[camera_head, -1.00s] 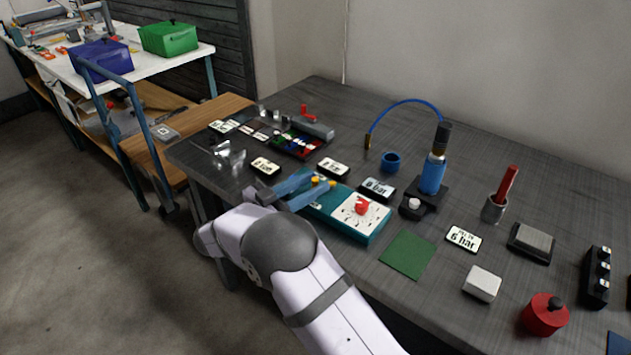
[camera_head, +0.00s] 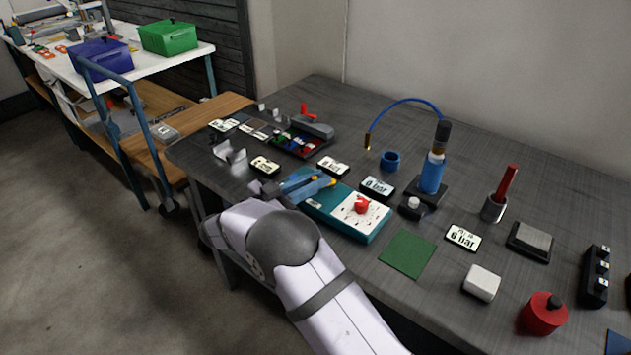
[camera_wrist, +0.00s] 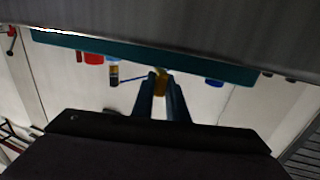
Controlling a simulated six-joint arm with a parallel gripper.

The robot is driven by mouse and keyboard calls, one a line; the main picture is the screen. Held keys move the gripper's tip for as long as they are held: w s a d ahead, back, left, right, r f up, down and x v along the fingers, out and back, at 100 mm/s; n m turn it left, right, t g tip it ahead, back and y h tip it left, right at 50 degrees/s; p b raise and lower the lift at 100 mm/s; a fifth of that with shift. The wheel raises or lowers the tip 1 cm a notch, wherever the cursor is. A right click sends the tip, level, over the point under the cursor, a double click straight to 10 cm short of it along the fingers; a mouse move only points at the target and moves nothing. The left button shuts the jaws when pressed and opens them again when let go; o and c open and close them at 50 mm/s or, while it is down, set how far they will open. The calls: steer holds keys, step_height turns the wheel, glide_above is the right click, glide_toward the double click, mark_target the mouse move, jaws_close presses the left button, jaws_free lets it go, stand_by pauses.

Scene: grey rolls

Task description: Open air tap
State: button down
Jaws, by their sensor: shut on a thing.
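A teal box (camera_head: 345,220) with a white top plate and a red knob (camera_head: 361,205) lies near the table's front edge. My gripper (camera_head: 318,182) is at its left end, with blue fingers. A small yellow part, seemingly the air tap's handle (camera_wrist: 160,82), is between the fingertips in the wrist view, and my gripper is shut on it. In the head view only bits of yellow show by the fingers, so the handle's exact angle is hard to tell. The teal box also shows as a band (camera_wrist: 200,66) across the wrist view.
A blue cylinder on a black stand (camera_head: 432,172) with a blue hose stands behind the box. Label blocks (camera_head: 378,187) lie close behind it. A green mat (camera_head: 407,254) lies to the right. A tray of small coloured parts (camera_head: 297,142) is at the back left.

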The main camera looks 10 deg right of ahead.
steer(key=shift+w+a+m+g+h+b, duration=0.1)
steer(key=shift+w+m+g+h, duration=0.2)
steer(key=shift+g, duration=0.2)
steer(key=shift+w+m+g+h+b, duration=0.1)
steer(key=shift+m+g+h, duration=0.15)
steer(key=shift+m+g, duration=0.25)
steer(key=shift+w+a+m+g+h+b, duration=0.15)
steer(key=shift+m+g+h, duration=0.15)
steer(key=shift+g, duration=0.2)
steer(key=shift+d+r+g, duration=0.1)
steer(key=shift+g, duration=0.2)
steer(key=c, duration=1.8)
jaws_free()
steer(key=shift+o, duration=0.2)
steer(key=shift+b+v, duration=0.4)
steer(key=shift+v, duration=3.3)
